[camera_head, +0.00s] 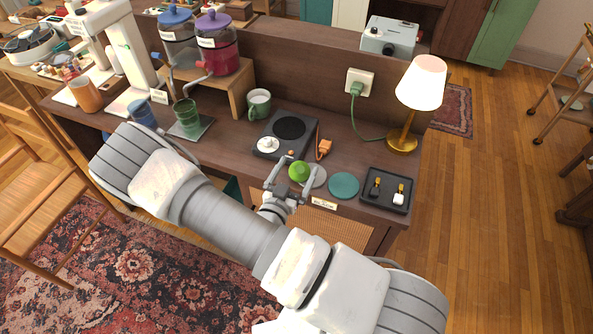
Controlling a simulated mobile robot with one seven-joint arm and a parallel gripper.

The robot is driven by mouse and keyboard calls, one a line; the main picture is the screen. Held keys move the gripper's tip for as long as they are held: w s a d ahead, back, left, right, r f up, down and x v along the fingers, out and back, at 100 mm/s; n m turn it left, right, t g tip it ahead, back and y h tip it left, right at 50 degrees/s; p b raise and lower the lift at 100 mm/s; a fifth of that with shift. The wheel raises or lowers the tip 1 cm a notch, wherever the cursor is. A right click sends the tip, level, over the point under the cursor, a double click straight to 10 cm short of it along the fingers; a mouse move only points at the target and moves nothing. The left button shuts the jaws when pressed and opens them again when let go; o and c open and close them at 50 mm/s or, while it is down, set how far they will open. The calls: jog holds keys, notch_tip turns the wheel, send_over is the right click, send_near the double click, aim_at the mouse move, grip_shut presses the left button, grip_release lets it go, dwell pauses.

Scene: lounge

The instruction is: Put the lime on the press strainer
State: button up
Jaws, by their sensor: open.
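The lime (298,171) is a small bright green ball near the front edge of the dark wooden counter. My gripper (298,167) is open, with one finger on each side of the lime. I cannot tell whether either finger touches it. A grey round disc (318,177) lies just right of the lime, partly covered by the right finger. I cannot make out for certain which thing is the press strainer.
A teal disc (343,185), a black tray (386,191) and a lamp (419,85) are to the right. A green mug (259,103), green glass (187,116) and drink dispensers (217,58) are left.

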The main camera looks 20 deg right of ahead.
jog(key=f+v, duration=0.1)
jog(key=v, duration=1.1)
jog(key=s+d+r+m+g, duration=0.25)
jog(key=r+m+g, duration=0.25)
jog(key=m, duration=0.7)
jog(key=s+d+r+m+g, duration=0.1)
jog(key=d+r+m+g, duration=0.35)
jog(key=m, duration=0.65)
jog(key=s+d+r+m+g, duration=0.25)
jog(key=r+m+g, duration=0.3)
jog(key=m, duration=0.65)
jog(key=s+r+m+t+y, duration=0.1)
jog(key=r+m, duration=0.4)
jog(key=m, duration=0.5)
jog(key=s+a+r+m+t+y, duration=0.1)
jog(key=r+m+y, duration=0.4)
jog(key=m, duration=0.5)
jog(key=s+a+r+m+t+y, duration=0.1)
jog(key=r+m+t+y, duration=0.3)
jog(key=m, duration=0.5)
jog(key=shift+s+a+r+m+t, duration=0.15)
jog(key=shift+s+r+m+t, duration=0.2)
jog(key=shift+s+r, duration=0.5)
jog(key=shift+w, duration=0.15)
